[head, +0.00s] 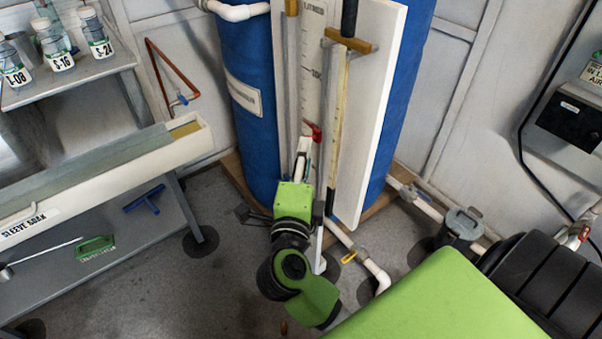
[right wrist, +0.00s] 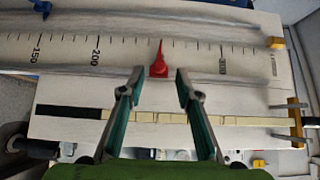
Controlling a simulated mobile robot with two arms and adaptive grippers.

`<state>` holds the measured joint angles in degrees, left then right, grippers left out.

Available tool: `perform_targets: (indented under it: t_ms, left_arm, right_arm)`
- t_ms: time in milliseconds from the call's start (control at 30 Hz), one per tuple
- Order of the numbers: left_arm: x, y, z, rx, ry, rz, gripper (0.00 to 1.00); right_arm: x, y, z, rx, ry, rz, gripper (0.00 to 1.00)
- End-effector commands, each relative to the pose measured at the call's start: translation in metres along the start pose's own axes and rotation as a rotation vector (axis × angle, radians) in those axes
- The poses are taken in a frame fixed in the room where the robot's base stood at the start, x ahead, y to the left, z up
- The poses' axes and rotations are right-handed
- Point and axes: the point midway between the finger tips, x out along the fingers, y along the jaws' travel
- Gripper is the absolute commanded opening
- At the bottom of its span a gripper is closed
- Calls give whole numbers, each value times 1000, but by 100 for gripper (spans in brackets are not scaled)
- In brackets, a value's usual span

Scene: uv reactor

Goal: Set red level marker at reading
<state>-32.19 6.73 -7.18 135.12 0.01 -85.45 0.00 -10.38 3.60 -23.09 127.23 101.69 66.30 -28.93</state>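The red level marker (right wrist: 158,64) sits on the white scale (right wrist: 60,62), its pointed tip toward the tick marks. In the head view the marker (head: 314,131) shows small on the gauge board (head: 376,100), just above my right gripper (head: 305,148). My left gripper is not in view.
A blue tank (head: 247,110) stands behind the board. A wooden-ended rod (head: 340,110) runs along the board right of the scale. A shelf with bottles (head: 60,62) and a long white trough (head: 110,180) stand left. White pipes (head: 378,275) run low at right.

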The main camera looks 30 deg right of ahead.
Motion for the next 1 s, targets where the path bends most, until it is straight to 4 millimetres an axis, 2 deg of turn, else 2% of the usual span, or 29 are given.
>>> perform_targets:
  t_ms: [100, 333, 500, 1000]
  left_arm:
    - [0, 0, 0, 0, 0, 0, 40]
    - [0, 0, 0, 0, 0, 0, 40]
    - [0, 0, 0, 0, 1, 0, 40]
    - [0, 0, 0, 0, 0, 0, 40]
  right_arm:
    - [-26, 2, 0, 1, -1, 6, 31]
    - [-56, 1, 0, 0, -1, 2, 31]
    - [-61, 0, 0, 1, 0, 0, 31]
    - [-61, -2, 1, -1, -4, -9, 31]
